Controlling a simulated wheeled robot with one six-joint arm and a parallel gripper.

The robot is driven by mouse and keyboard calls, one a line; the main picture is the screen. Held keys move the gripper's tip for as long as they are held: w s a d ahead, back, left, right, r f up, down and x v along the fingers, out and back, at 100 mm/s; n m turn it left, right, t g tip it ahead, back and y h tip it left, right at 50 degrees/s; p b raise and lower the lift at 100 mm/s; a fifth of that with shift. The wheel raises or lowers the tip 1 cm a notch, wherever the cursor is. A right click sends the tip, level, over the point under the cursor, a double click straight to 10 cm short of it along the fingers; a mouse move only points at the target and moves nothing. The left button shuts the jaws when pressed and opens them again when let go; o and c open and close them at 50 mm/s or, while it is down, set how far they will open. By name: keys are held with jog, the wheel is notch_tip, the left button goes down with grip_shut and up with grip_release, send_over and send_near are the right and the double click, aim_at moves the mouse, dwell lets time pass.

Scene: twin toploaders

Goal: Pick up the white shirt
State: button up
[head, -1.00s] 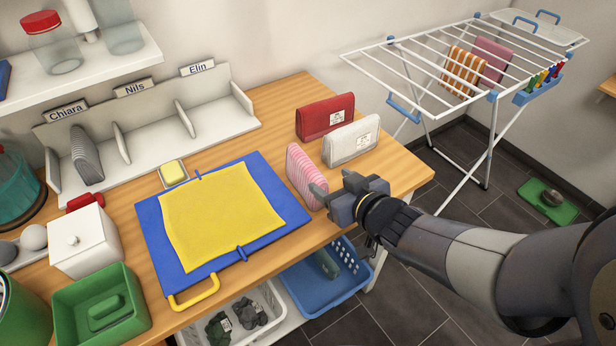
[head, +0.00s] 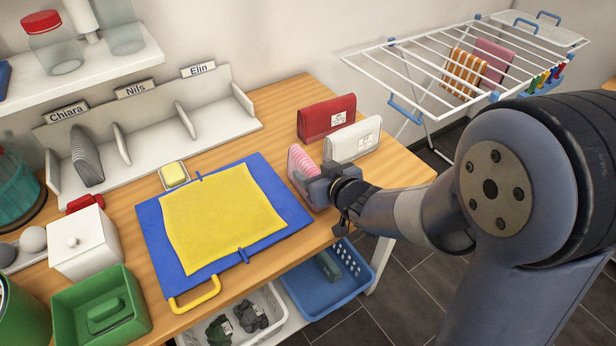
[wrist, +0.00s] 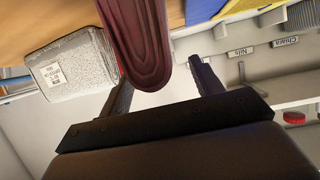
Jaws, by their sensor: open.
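The white shirt (head: 346,146) is a folded, speckled pale bundle with a tag. It stands on the wooden table in front of the red folded shirt (head: 322,118). In the wrist view the white shirt (wrist: 88,68) is left of the fingers, outside them. My gripper (head: 316,184) is open at the pink-striped folded shirt (head: 298,164), to the front left of the white one. In the wrist view a reddish folded edge, seemingly the striped shirt (wrist: 140,45), lies between the open fingers (wrist: 158,82). Whether they touch it I cannot tell.
A blue folding board (head: 270,190) with a yellow cloth (head: 220,215) lies left of my gripper. Labelled compartments (head: 215,115) stand at the back. A drying rack (head: 410,65) is at the right. A blue basket (head: 350,285) is below the table edge.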

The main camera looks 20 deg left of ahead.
jog(key=shift+w+a+f, duration=0.25)
jog(key=shift+w+a, duration=0.2)
jog(key=shift+a, duration=0.05)
grip_shut()
dwell(0.4)
